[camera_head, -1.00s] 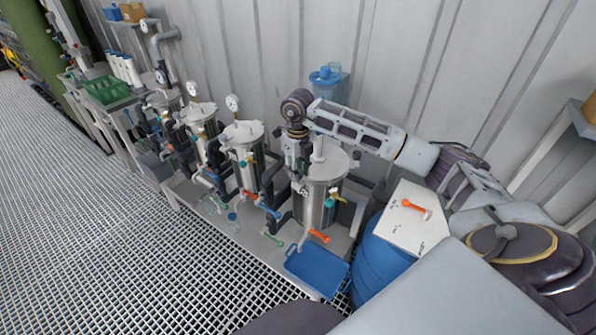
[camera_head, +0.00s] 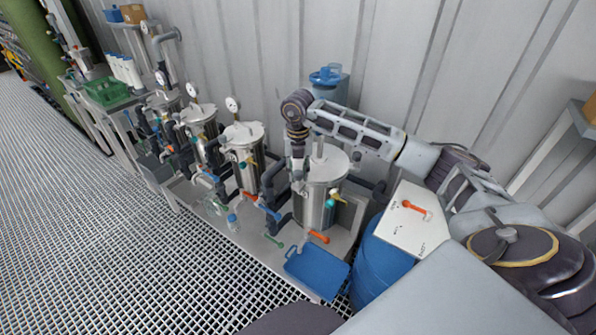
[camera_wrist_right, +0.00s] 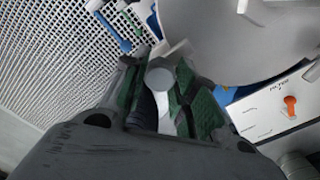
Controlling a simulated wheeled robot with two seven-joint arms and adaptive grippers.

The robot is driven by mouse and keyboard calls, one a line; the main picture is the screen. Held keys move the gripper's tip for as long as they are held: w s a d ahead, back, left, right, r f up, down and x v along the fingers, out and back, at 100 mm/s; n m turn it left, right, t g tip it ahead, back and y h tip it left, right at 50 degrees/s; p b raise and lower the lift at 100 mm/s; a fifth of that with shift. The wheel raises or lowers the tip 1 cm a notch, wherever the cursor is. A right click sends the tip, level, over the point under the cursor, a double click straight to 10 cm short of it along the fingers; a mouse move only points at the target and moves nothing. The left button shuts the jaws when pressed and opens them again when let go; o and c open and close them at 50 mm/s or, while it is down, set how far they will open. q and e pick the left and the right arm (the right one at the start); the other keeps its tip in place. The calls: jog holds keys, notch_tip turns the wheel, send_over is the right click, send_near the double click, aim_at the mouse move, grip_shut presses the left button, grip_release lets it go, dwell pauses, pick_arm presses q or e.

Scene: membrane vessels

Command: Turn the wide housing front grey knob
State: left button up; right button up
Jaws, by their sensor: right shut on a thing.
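The wide housing (camera_head: 318,204) is the broad steel vessel with a flat lid at the right end of the row of vessels. Its lid also fills the upper right of the right wrist view (camera_wrist_right: 235,38). My right gripper (camera_head: 298,186) is at the left front side of this housing, just below the lid rim. In the right wrist view its green-padded fingers (camera_wrist_right: 160,85) are closed around a round grey knob (camera_wrist_right: 160,75). The knob's stem is hidden, and in the head view the gripper and vessel parts make the knob hard to pick out. My left gripper is not in view.
Narrower steel vessels with gauges (camera_head: 243,143) stand to the left. An orange-handled valve (camera_head: 318,236) and a blue tray (camera_head: 317,271) are in front of the wide housing. A blue barrel (camera_head: 375,268) and a white panel with an orange handle (camera_head: 408,222) stand at right.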

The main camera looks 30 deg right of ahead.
aim_at(298, 172)
jog(key=shift+o, duration=0.2)
jog(key=shift+w+r+m, duration=0.1)
jog(key=shift+m, duration=0.3)
jog(key=shift+c, duration=0.2)
jog(key=o, duration=1.1)
jog(key=shift+c, duration=0.2)
notch_tip(298, 172, up, 12)
